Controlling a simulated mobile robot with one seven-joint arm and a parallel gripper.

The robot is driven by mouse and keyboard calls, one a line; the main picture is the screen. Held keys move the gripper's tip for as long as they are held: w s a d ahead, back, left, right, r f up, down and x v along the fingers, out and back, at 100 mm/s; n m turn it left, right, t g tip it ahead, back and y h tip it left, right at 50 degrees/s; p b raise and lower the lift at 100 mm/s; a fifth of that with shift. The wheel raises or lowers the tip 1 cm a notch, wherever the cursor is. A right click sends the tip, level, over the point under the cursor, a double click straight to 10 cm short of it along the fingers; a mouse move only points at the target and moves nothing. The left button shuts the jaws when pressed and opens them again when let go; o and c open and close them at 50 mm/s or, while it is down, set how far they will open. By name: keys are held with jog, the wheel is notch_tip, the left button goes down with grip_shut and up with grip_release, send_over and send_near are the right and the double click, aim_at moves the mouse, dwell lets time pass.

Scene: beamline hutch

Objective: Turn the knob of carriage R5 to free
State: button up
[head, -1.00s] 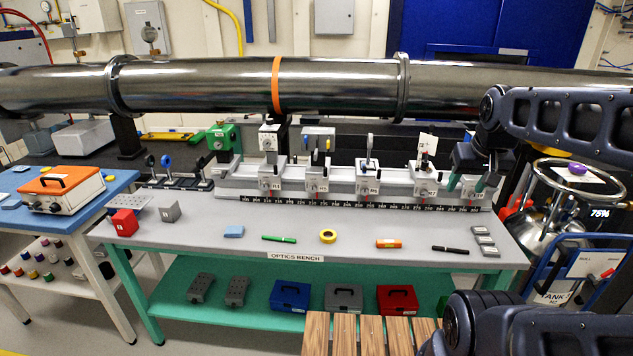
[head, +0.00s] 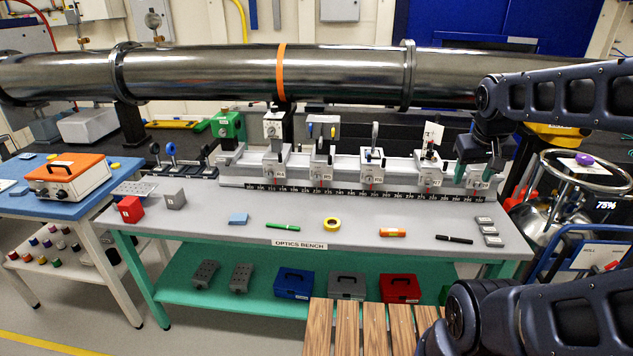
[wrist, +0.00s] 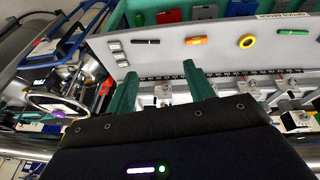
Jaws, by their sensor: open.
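Carriage R5 (head: 321,160) sits on the rail of the optics bench, between two neighbouring carriages, with a small block with blue and yellow parts above it. Its knob (head: 321,171) is on the front face; its setting is too small to read. My gripper (head: 478,169) is at the right end of the rail, well to the right of R5, around or just in front of the rightmost carriage. Its two green fingers are apart and hold nothing. In the wrist view my gripper (wrist: 160,70) also shows open, with a carriage seen between the fingers.
Other carriages, including R6 (head: 372,164) and R7 (head: 430,170), stand along the rail between my gripper and R5. A large steel pipe (head: 220,73) runs above and behind. Pens, tape (head: 331,224) and small blocks lie on the bench front. A wooden slatted surface (head: 344,325) is nearest.

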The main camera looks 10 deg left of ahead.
jog(key=w+f+n+g+h, duration=0.1)
jog(key=w+f+n+h, duration=0.2)
jog(key=w, duration=0.4)
jog(key=w+f+n+h, duration=0.3)
jog(key=w+f+n, duration=0.1)
jog(key=w, duration=0.2)
jog(key=w+a+f+n+t+h, duration=0.45)
jog(key=w+a+n, duration=0.35)
jog(key=w, duration=0.4)
jog(key=n+t+y, duration=1.1)
jog(key=n+y, duration=0.1)
jog(key=n, duration=0.4)
send_near(317, 178)
jog(key=shift+h, duration=0.25)
jog(key=w, duration=0.8)
jog(key=shift+w+a, duration=0.2)
jog(key=c, duration=1)
